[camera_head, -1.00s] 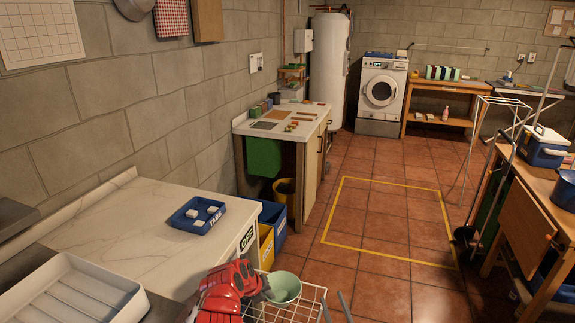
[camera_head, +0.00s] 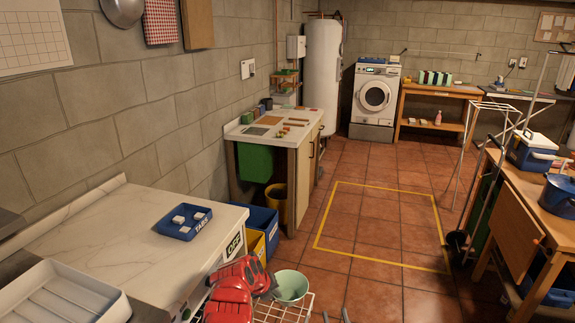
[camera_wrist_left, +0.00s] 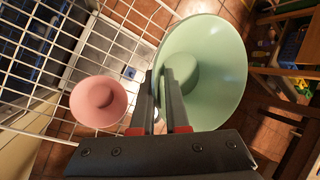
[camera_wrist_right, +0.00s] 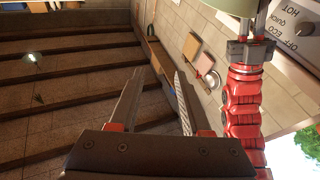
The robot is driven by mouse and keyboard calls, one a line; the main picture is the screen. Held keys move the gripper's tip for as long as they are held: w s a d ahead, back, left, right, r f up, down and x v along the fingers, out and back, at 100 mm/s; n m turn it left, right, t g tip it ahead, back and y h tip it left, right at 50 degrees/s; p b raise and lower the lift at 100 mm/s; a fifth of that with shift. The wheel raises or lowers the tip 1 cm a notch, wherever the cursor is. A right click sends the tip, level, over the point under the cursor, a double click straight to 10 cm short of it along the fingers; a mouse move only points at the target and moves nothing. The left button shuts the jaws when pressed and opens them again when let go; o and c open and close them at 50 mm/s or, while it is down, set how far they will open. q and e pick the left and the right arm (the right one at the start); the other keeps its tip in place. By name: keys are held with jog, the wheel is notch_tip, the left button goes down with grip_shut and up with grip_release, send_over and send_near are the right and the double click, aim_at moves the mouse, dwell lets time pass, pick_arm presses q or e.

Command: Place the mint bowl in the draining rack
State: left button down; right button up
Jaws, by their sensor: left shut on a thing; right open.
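The mint bowl (camera_head: 291,286) is held by its rim in my left gripper (camera_head: 272,284), at the bottom of the head view. In the left wrist view, the fingers (camera_wrist_left: 167,90) are shut on the rim of the bowl (camera_wrist_left: 222,60), which is over or beside a white wire basket (camera_wrist_left: 40,62). My right gripper (camera_head: 335,318) barely shows at the bottom edge. In the right wrist view, its fingers (camera_wrist_right: 158,82) are apart and empty.
A pink bowl (camera_wrist_left: 98,100) is at the wire basket. A blue tray of white tabs (camera_head: 185,228) is on the marble counter (camera_head: 110,225). Blue and yellow bins (camera_head: 262,222) stand beyond it. The tiled floor inside the yellow outline (camera_head: 380,225) is clear.

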pick_arm(q)
jog(key=shift+d, duration=0.1)
pick_arm(e)
jog(key=s+d+f+g+h, duration=0.1)
jog(key=s+d+f, duration=0.1)
jog(key=s+f, duration=0.7)
pick_arm(q)
jog(key=s+f+p, duration=0.3)
jog(key=s+f, duration=0.1)
jog(key=f, duration=0.3)
jog(key=shift+s, duration=0.2)
pick_arm(e)
jog(key=d+r+t, duration=0.2)
jog(key=r+t, duration=0.1)
jog(key=r, duration=0.8)
jog(key=s+d+r+m+t, duration=0.1)
jog(key=d+r+t, duration=0.2)
jog(key=r, duration=0.9)
jog(key=shift+s+t+h, duration=0.3)
jog(key=shift+t, duration=0.4)
pick_arm(q)
jog(key=shift+d+f, duration=0.1)
jog(key=shift+d, duration=0.05)
pick_arm(e)
jog(key=shift+f, duration=0.1)
